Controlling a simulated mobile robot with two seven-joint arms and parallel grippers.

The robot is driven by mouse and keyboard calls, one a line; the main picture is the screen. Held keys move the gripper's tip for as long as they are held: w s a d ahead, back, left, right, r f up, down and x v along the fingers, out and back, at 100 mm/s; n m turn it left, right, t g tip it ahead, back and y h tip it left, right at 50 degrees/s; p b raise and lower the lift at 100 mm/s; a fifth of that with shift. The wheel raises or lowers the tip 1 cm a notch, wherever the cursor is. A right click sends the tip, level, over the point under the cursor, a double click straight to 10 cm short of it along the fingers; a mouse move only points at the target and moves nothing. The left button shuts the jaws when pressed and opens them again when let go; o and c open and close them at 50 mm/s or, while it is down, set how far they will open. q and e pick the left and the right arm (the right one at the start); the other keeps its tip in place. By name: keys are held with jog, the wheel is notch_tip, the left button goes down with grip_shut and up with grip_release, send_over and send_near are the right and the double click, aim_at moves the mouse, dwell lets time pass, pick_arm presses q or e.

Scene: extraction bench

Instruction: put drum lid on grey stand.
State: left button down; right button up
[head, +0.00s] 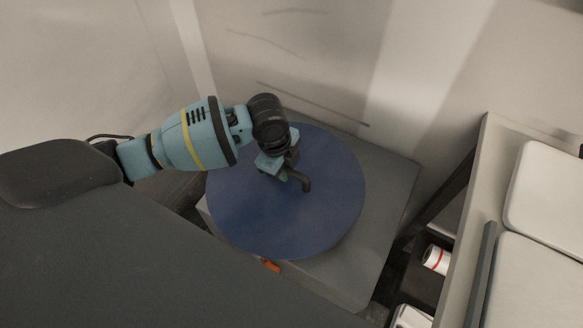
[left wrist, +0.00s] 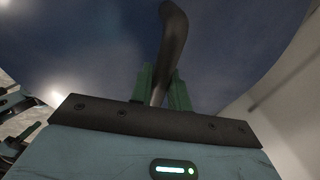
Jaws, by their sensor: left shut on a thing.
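The drum lid (head: 240,218) is a large dark blue disc with a bent dark handle (head: 305,184) on top. It lies over the grey stand (head: 385,205), whose flat top shows to the right of and below the lid. I cannot tell whether the lid touches the stand. My left gripper (head: 287,176) is above the middle of the lid, shut on its handle. In the left wrist view, the green fingers (left wrist: 160,88) close around the handle (left wrist: 173,38), with the blue lid behind.
A bench (head: 458,283) with pale panels (head: 545,190) on top stands at the right. A white cylinder with a red band (head: 436,259) is below its top. A small orange thing (head: 271,266) shows at the lid's lower edge. A wall rises close behind the stand.

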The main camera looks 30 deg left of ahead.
pick_arm(q)
jog(key=shift+w, duration=1.65)
jog(key=shift+f+b, duration=0.4)
jog(key=shift+f, duration=1.35)
jog(key=shift+f, duration=0.1)
jog(key=c, duration=1.3)
grip_release()
jog(key=shift+s+f, duration=0.1)
jog(key=shift+c, duration=0.2)
notch_tip(320, 180, up, 12)
jog(key=s+a+p, duration=0.1)
jog(key=p, duration=0.1)
jog(key=shift+s+a, duration=0.15)
jog(key=shift+s, duration=0.2)
